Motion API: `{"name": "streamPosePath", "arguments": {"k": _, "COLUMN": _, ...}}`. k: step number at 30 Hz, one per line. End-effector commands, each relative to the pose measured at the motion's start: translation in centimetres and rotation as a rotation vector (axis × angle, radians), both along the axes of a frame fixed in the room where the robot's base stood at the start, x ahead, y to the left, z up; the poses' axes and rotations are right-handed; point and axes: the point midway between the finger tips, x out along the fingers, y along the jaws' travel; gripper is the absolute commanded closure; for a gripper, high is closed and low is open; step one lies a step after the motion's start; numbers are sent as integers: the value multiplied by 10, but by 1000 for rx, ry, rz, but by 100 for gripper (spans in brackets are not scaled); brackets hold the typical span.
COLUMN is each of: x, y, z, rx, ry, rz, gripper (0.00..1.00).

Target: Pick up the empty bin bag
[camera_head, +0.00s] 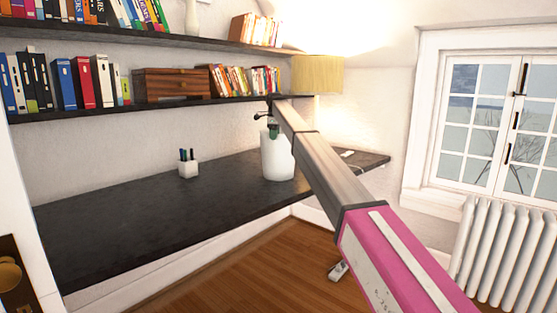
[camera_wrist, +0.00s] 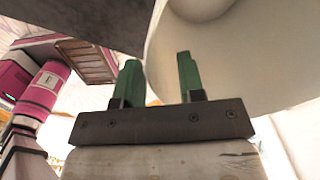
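A white, rounded, upright container-like object (camera_head: 277,158) stands on the dark desk; it is the only thing in view that could be the bin bag, and I cannot tell whether it is a bag or a bin. In the wrist view its pale curved side (camera_wrist: 240,55) fills the upper right. My gripper (camera_head: 272,128) is at its top edge in the head view, partly hidden by my arm. In the wrist view my gripper's two green fingers (camera_wrist: 159,78) stand apart, with the object's edge between or just beyond them. I cannot tell whether they touch it.
The dark desk (camera_head: 130,205) is mostly clear, with a pen holder (camera_head: 188,164) left of the white object. Shelves (camera_head: 150,105) with books and a wooden box hang above. A lamp (camera_head: 317,75) stands behind. A radiator (camera_head: 505,250) is at right.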

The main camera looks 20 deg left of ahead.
Motion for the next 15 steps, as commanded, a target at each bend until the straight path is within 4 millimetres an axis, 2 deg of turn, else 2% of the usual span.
{"name": "streamPosePath", "arguments": {"k": 4, "x": 0, "y": 0, "z": -20, "rx": 0, "ry": 1, "rz": 0, "gripper": 64}}
{"name": "streamPosePath", "arguments": {"k": 11, "x": 0, "y": 0, "z": -22, "rx": 0, "ry": 0, "rz": 0, "gripper": 64}}
{"name": "streamPosePath", "arguments": {"k": 12, "x": 0, "y": 0, "z": -22, "rx": 0, "ry": 0, "rz": 0, "gripper": 71}}
{"name": "streamPosePath", "arguments": {"k": 15, "x": 0, "y": 0, "z": -22, "rx": 0, "ry": 0, "rz": 0, "gripper": 100}}
